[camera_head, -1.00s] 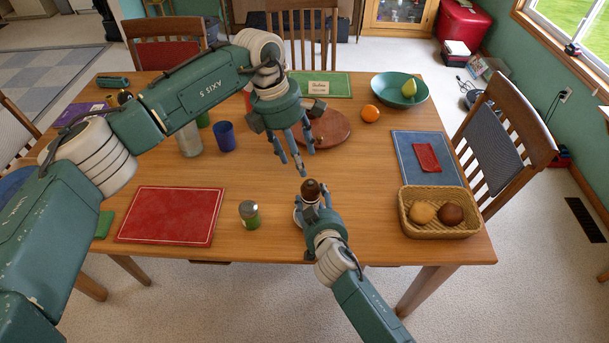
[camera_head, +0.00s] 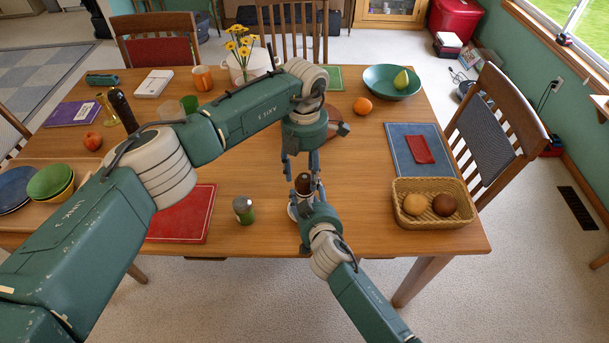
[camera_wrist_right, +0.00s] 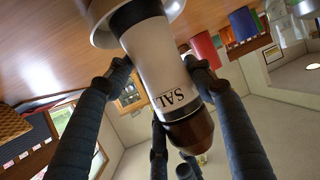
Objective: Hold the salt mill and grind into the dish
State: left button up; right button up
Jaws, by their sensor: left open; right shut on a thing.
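The salt mill (camera_head: 303,183) stands about upright near the table's front edge, with its dark brown top showing. In the right wrist view its pale body (camera_wrist_right: 160,60) bears dark letters reading "SAL". My right gripper (camera_head: 308,205) is shut around the mill's body. The pale rim of what looks like the dish (camera_head: 293,212) shows beside the mill's foot; the gripper hides most of it. My left gripper (camera_head: 301,168) is open, pointing down just above the mill's top, its fingers on either side. I cannot tell whether they touch it.
A green-labelled shaker (camera_head: 243,211) stands left of the mill. A red placemat (camera_head: 185,222) lies further left, partly under my left arm. A bread basket (camera_head: 432,222) stands at right. An orange (camera_head: 362,106) and a teal bowl (camera_head: 378,78) are at the back right.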

aim_at(305, 177)
pick_arm(q)
jog(key=shift+f, duration=0.9)
jog(key=shift+c, duration=0.5)
jog(key=c, duration=0.8)
jog(key=shift+m, duration=1.5)
jog(key=o, duration=0.9)
notch_tip(305, 177, up, 12)
